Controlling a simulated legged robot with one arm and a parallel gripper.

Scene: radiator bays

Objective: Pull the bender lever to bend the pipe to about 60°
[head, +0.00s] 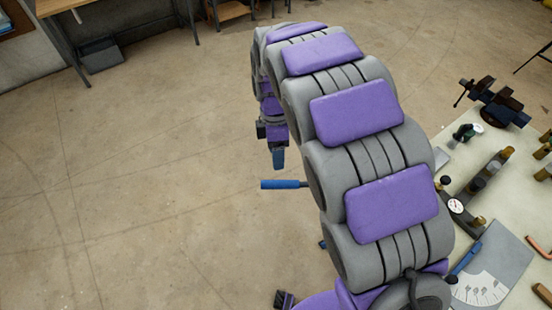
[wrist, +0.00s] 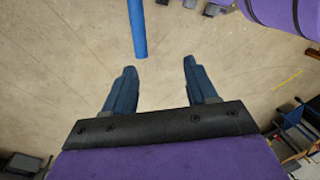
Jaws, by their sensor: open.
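The lever's blue handle (head: 280,184) juts out left from behind my arm in the head view, and a short grey rod runs from it behind the arm. It also shows in the wrist view (wrist: 138,28), its end just past the fingertips and nearer the left finger. My gripper (wrist: 160,66) is open, with nothing between its fingers. In the head view my gripper (head: 278,160) points down close to the handle; I cannot tell if they touch. The bender's body and any pipe in it are hidden behind my arm.
The pale workbench (head: 440,172) at right carries a dark vise (head: 495,102), a dial gauge (head: 456,206), a plate with an angle scale (head: 480,290) and a copper-coloured bent piece (head: 537,247). Another table (head: 58,45) stands at the back left. The concrete floor on the left is clear.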

